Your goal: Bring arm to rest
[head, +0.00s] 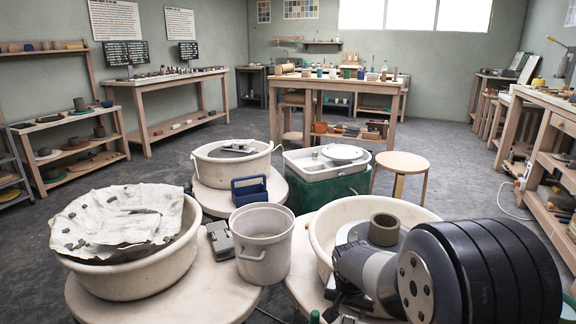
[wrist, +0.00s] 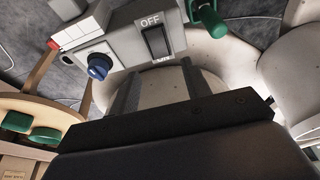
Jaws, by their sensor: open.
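My arm shows at the lower right of the head view, reaching over a cream wheel basin (head: 322,230) with a clay-coloured ring in it. My gripper's two dark fingers show in the wrist view (wrist: 158,78), spread apart with nothing held between them. Just beyond the fingertips is a grey control box (wrist: 125,40) with a blue knob (wrist: 96,66), a switch marked OFF (wrist: 156,41) and a green handle (wrist: 208,20) to its right. I cannot tell whether the fingers touch the box. In the head view the fingers are mostly hidden by my own arm.
A grey bucket (head: 263,252) stands left of my arm. A cloth-covered basin (head: 130,272) is further left. Another basin (head: 232,168), a blue caddy (head: 249,190) and a round stool (head: 401,163) stand behind. Shelves line the walls; open floor lies at the right.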

